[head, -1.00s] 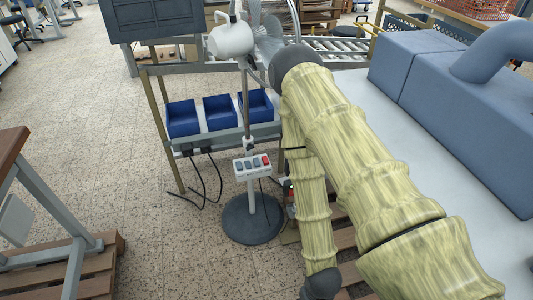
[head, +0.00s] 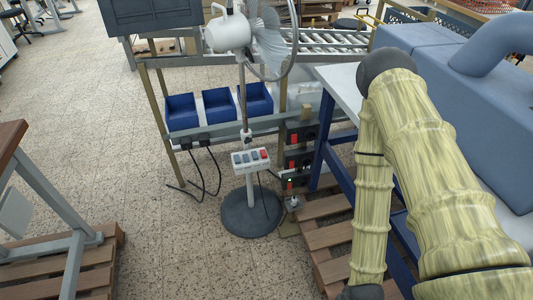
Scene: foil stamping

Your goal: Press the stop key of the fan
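The fan (head: 231,32) stands in the middle of the head view, with a white motor housing, a thin pole and a round dark base (head: 251,212). A small light key panel (head: 250,161) sits on its pole, facing up toward me. It carries a row of grey-blue keys and one red key (head: 264,154) at its right end. The labels are too small to read. My arm, in a yellowish sleeve, reaches across the right side, apart from the panel. My gripper is not visible in this view.
Blue bins (head: 219,105) sit on a rack behind the fan. Red-and-black switch boxes (head: 299,138) are right of the pole. A wooden pallet (head: 325,236) lies below my arm. A blue-grey machine (head: 440,75) stands at right. Floor left of the fan is clear.

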